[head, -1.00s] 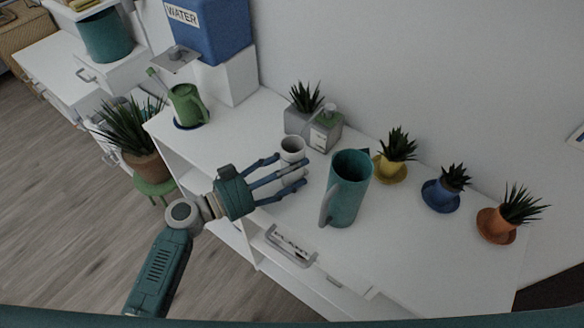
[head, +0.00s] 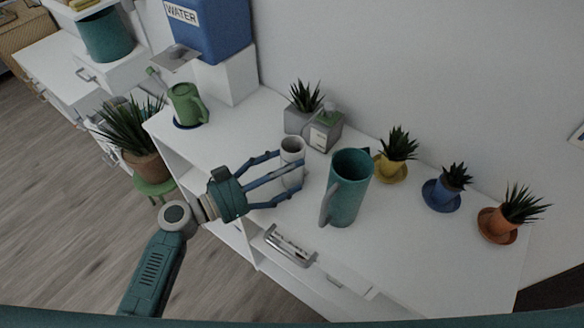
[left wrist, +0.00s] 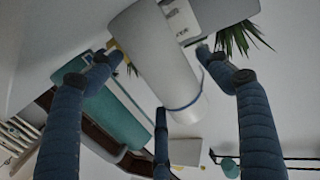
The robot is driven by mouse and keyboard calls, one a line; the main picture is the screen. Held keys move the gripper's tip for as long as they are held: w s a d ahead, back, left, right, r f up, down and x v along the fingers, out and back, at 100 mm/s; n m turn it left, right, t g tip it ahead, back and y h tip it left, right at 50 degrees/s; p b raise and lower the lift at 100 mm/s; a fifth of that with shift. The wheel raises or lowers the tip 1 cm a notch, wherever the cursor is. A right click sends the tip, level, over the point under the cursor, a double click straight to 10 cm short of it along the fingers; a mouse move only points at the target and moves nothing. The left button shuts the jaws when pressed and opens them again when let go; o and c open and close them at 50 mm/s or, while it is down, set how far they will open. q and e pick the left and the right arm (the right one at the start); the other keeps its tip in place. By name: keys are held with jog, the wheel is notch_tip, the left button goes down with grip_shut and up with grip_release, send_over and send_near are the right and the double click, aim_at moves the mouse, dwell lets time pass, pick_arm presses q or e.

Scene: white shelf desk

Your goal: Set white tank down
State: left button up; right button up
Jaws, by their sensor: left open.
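The white tank (head: 292,162) is a plain white cylinder with an open top. It stands upright on the white desk (head: 400,245), left of the teal pitcher. My left gripper (head: 287,172) is open, with its long blue fingers spread on both sides of the tank. In the left wrist view the tank (left wrist: 160,55) fills the upper middle between the fingers, with gaps beside it. A thin blue ring circles its lower end. My right gripper is in neither view.
A teal pitcher (head: 347,190) stands close on the tank's right. Grey planters (head: 322,134) are just behind it. Small yellow, blue and orange potted plants line the right side. A green watering can (head: 186,104) stands at the left; desk between it and the tank is clear.

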pick_arm(q)
jog(key=b+v, duration=0.1)
jog(key=v, duration=0.4)
jog(key=shift+s+a+f+b, duration=0.15)
jog(key=shift+a+b, duration=0.1)
jog(key=shift+b, duration=0.1)
jog(key=shift+s+a, duration=0.15)
jog(key=shift+a, duration=0.1)
